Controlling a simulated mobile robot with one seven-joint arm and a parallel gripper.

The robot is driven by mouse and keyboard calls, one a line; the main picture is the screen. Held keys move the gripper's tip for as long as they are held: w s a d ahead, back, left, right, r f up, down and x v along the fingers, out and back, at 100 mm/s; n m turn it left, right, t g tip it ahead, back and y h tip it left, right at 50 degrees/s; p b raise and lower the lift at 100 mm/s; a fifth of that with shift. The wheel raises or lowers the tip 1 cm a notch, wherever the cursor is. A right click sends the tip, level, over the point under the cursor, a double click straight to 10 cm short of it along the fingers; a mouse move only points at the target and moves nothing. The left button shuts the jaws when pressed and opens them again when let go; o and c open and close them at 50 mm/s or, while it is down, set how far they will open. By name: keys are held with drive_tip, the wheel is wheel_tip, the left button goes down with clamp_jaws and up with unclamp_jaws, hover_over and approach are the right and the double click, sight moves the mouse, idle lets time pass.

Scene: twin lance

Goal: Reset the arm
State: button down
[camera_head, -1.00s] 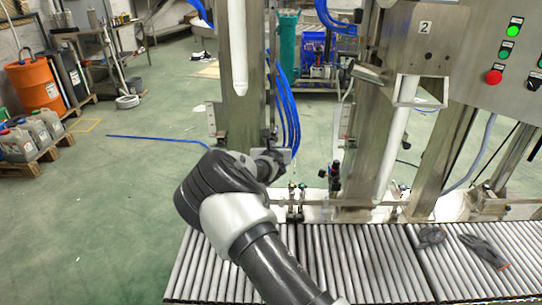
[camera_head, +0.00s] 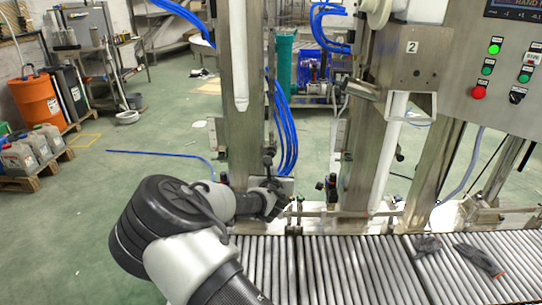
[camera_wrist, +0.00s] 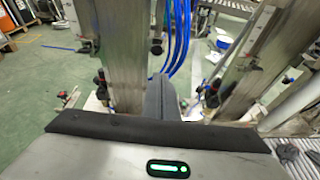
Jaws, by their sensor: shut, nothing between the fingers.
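My arm reaches up from the bottom of the head view, bent at the elbow, with its forearm pointing right. My gripper (camera_head: 278,200) is in front of the left machine column (camera_head: 243,140), above the back edge of the roller conveyor (camera_head: 340,270). Its fingers are dark and small in the head view. In the wrist view the gripper (camera_wrist: 162,98) shows as dark fingers closed together, with nothing between them. The column stands close beyond it in the wrist view (camera_wrist: 120,60).
Blue hoses (camera_head: 287,130) hang beside the left column. Valves and fittings (camera_head: 330,185) line the conveyor's back. Dark gloves (camera_head: 478,260) lie on the rollers at right. A control panel (camera_head: 500,75) is at upper right. Green floor (camera_head: 70,230) is open at left.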

drive_tip(key=s+d+r+m+g+h, duration=0.25)
drive_tip(key=s+d+m+g, duration=0.25)
drive_tip(key=s+d+m, duration=0.75)
drive_tip(key=s+d+r+m+g+y, duration=0.1)
drive_tip(key=s+r+m, duration=0.4)
drive_tip(key=s+m, duration=0.45)
drive_tip(key=s+r+m+g+y, duration=0.1)
drive_tip(key=s+r+m, duration=0.5)
drive_tip(key=s, duration=0.6)
drive_tip(key=s+d+r+m+g+y, duration=0.1)
drive_tip(key=s+r+m+g, duration=0.1)
drive_tip(key=s+r+m, duration=0.65)
wheel_tip(320, 180, up, 20)
drive_tip(key=s+n+p, duration=0.1)
drive_tip(key=s+p, duration=0.1)
drive_tip(key=p, duration=2.1)
drive_tip(key=shift+s+f, duration=0.15)
drive_tip(key=shift+s, duration=0.15)
